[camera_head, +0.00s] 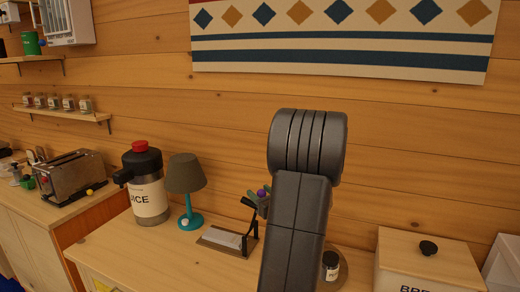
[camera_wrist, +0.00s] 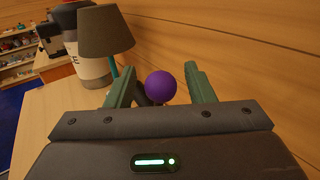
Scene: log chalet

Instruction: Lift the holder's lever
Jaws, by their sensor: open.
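The holder (camera_head: 222,239) is a low, flat stand with a pale slab on the wooden counter. A thin black upright rises at its right end. A purple ball (camera_wrist: 160,86), seemingly the lever's knob, shows in the wrist view between my gripper's two green fingers. It also shows small in the head view (camera_head: 261,192), beside the top of the black upright. My gripper (camera_wrist: 161,80) is open, with a finger on each side of the ball and gaps visible. My arm hides part of the gripper in the head view, and the gripper body hides the holder's base in the wrist view.
A teal lamp (camera_head: 187,180) stands just left of the holder, with a juice dispenser (camera_head: 148,185) beyond it. A small jar (camera_head: 330,265) and a bread box (camera_head: 425,265) are to the right. The log wall (camera_head: 400,150) runs close behind.

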